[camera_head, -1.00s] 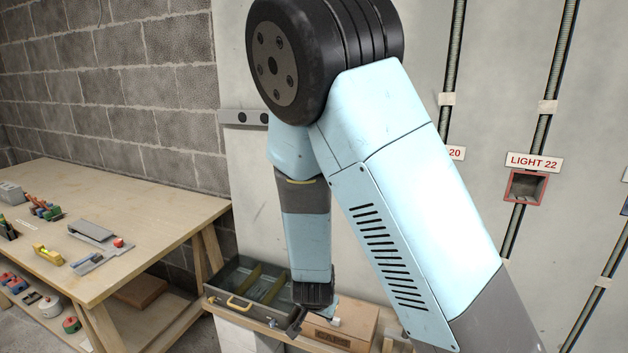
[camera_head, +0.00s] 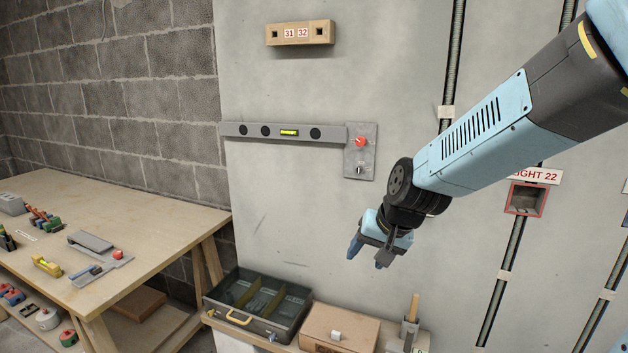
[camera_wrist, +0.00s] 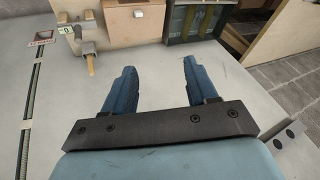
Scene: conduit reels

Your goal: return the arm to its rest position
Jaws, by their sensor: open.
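My gripper (camera_head: 366,257) hangs in front of the grey wall panel, above the shelf, with its fingers pointing down and to the left. In the wrist view its two blue fingers (camera_wrist: 158,82) stand wide apart with nothing between them. My arm comes in from the upper right of the head view and bends at a dark joint just above the gripper. The gripper is apart from the shelf and the things on it.
Below are a grey toolbox (camera_head: 250,325), a cardboard box (camera_head: 345,318) and a holder with a wooden handle (camera_head: 412,310). A spirit level (camera_head: 345,133) is on the wall. A workbench (camera_head: 140,260) stands left. A "LIGHT 22" box (camera_head: 524,200) is right.

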